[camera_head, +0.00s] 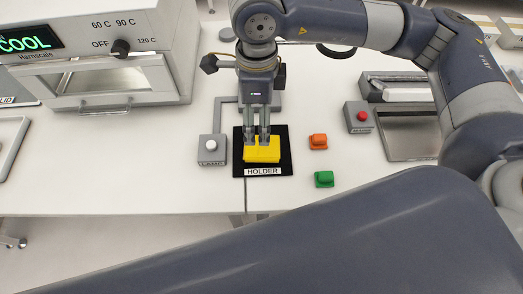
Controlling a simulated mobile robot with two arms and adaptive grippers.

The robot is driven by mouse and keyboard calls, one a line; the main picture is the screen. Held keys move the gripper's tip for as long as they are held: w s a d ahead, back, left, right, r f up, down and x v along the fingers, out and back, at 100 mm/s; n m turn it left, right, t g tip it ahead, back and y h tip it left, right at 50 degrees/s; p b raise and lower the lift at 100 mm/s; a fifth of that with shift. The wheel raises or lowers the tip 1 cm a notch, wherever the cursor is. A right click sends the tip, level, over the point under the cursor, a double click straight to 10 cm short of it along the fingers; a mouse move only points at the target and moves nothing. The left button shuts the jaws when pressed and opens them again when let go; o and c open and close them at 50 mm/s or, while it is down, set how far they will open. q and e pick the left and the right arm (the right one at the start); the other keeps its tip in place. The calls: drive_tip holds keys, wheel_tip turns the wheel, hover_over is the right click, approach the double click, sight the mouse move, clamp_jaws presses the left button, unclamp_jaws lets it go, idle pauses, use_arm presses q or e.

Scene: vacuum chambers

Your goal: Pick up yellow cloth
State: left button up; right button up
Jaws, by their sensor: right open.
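The yellow cloth (262,154) is a small folded block lying on the black holder pad (284,166), above the label reading HOLDER. My right gripper (264,140) points straight down over the cloth's far edge. Its two fingers are apart, and their tips overlap the cloth in this view. Whether the tips touch the cloth cannot be told. The left gripper does not show.
A lamp button box (211,150) stands left of the holder. An orange block (318,142) and a green block (324,179) lie to its right, with a red-button box (358,117) beyond. An oven (100,60) stands at the left back. The table's front edge is close.

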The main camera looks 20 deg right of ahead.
drive_tip(key=f, duration=0.1)
drive_tip(key=p, duration=0.1)
hover_over(256, 146)
drive_tip(key=f, duration=0.4)
drive_tip(key=shift+s+d+f, duration=0.2)
drive_tip(key=shift+d+f, duration=0.05)
drive_tip(key=shift+d, duration=0.05)
drive_tip(key=shift+f, duration=0.3)
drive_tip(key=f+p, duration=0.2)
drive_tip(key=f, duration=0.1)
drive_tip(key=f+p, duration=0.1)
drive_tip(key=shift+w+a+f, duration=0.1)
drive_tip(key=shift+a+f, duration=0.15)
drive_tip(key=shift+f, duration=0.45)
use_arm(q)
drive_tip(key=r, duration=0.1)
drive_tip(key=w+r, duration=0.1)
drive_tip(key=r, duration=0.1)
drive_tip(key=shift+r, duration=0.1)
use_arm(e)
drive_tip(key=c, duration=1)
